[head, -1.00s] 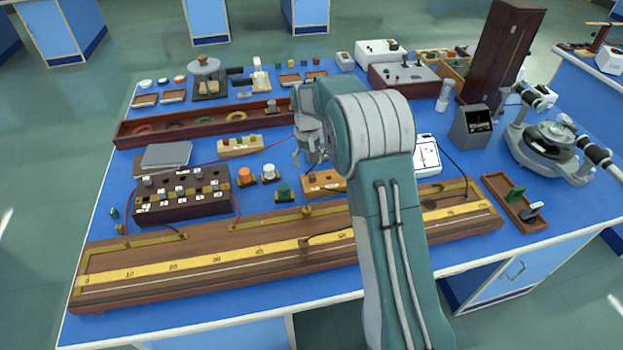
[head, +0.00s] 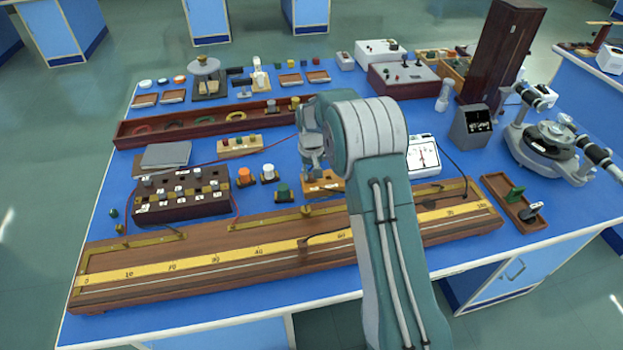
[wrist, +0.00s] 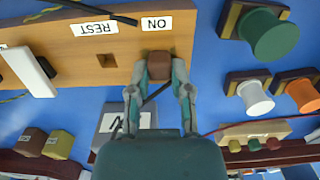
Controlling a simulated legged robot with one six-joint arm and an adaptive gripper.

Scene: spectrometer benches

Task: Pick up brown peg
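The brown peg (wrist: 158,66) stands upright at the ON end of a light wooden block (wrist: 70,45), beside the ON label. My gripper (wrist: 160,72) reaches down over it in the wrist view. Its two fingers flank the peg on both sides, with no clear gap, and look shut on it. In the head view my gripper (head: 314,175) is low over the wooden block (head: 325,184), and my arm hides part of the block. The hole near the REST label is empty.
Green (wrist: 270,35), white (wrist: 256,98) and orange (wrist: 304,96) knobs on dark bases stand beside the block. A white switch piece (wrist: 30,70) is on the block's other end. The long ruler board (head: 200,262) lies in front. A white meter (head: 423,155) is to the right.

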